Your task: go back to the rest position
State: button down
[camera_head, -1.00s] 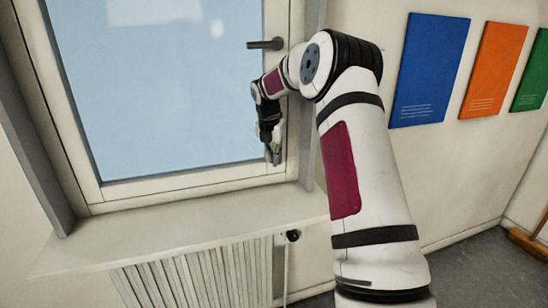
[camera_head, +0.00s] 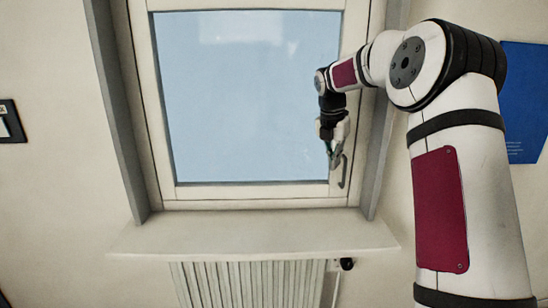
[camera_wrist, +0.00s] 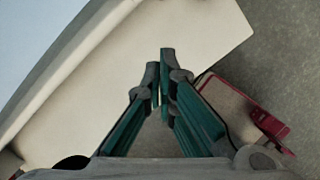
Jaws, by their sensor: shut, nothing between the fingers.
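My gripper (camera_head: 335,160) hangs at the end of my bent arm, pointing down in front of the lower right part of the window frame (camera_head: 250,192). In the wrist view my gripper (camera_wrist: 162,80) has its green-sided fingers together at the tips, with nothing between them. The pale windowsill (camera_wrist: 190,40) lies beyond the fingertips in that view. I cannot tell how far the gripper is from the window.
The windowsill (camera_head: 250,237) juts out below the window, above a ribbed radiator (camera_head: 245,283) with a dark valve knob (camera_head: 346,264). A blue panel (camera_head: 526,100) hangs on the right wall, partly behind my arm. A dark picture frame (camera_head: 10,122) hangs at the left.

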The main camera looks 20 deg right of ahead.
jog(key=s+a+r+m+t, duration=0.1)
jog(key=s+a+r+m, duration=0.4)
jog(key=s+a, duration=0.3)
jog(key=s+a+r+m, duration=0.5)
jog(key=s+a+m, duration=0.1)
jog(key=s+a, duration=0.15)
jog(key=s+a+f+m, duration=0.2)
jog(key=s+m, duration=0.2)
jog(key=s, duration=0.3)
jog(key=s+a+f+m+t+y, duration=0.1)
jog(key=s+a+f+m, duration=0.1)
jog(key=s+m, duration=0.3)
jog(key=s+a+f+m+t+y, duration=0.1)
jog(key=s+a+m, duration=0.3)
jog(key=s, duration=0.6)
jog(key=shift+f, duration=0.75)
